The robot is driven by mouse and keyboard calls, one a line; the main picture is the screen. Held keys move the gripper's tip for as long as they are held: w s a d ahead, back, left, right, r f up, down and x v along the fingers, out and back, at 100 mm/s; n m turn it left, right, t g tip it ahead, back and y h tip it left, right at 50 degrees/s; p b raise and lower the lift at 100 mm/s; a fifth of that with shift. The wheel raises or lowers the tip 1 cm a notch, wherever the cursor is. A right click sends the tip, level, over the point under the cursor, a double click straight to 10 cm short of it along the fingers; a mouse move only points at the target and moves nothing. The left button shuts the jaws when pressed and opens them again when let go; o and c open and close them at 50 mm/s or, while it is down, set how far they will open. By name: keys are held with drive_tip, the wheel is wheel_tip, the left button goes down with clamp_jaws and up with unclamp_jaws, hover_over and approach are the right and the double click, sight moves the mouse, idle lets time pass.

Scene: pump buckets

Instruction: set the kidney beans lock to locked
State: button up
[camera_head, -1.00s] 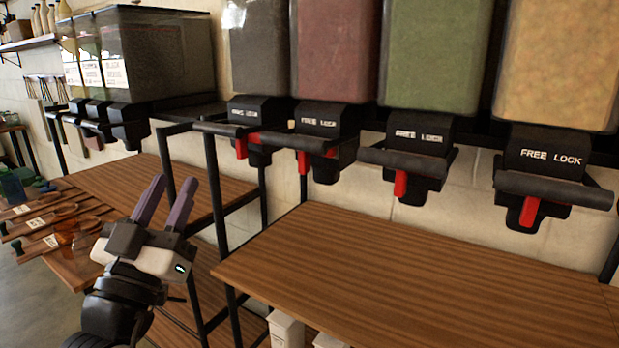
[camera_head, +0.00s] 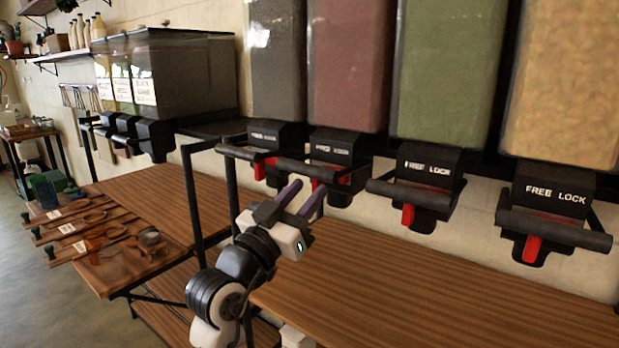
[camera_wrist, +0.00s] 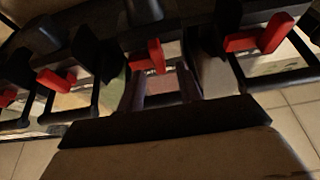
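The dark red bin (camera_head: 347,65), second from the left in the near row, appears to hold the kidney beans. Its black dispenser (camera_head: 337,150) carries a FREE LOCK label and a red lever (camera_head: 317,184) below the front bar. My gripper (camera_head: 307,187) is just below and in front of this dispenser, fingers pointing up, open and empty. In the wrist view, a red lever (camera_wrist: 149,56) shows just beyond the spread fingers (camera_wrist: 160,85). I cannot tell whether a finger touches it. The fingertips partly cover the dispenser's underside in the head view.
Neighbouring dispensers have red levers on the dark bin (camera_head: 260,171), green bin (camera_head: 408,214) and yellow bin (camera_head: 533,249). Black bars project in front of them. A wooden shelf (camera_head: 400,285) lies below, and a black upright (camera_head: 193,200) stands left of my arm.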

drive_tip(key=shift+x, duration=1)
clamp_jaws()
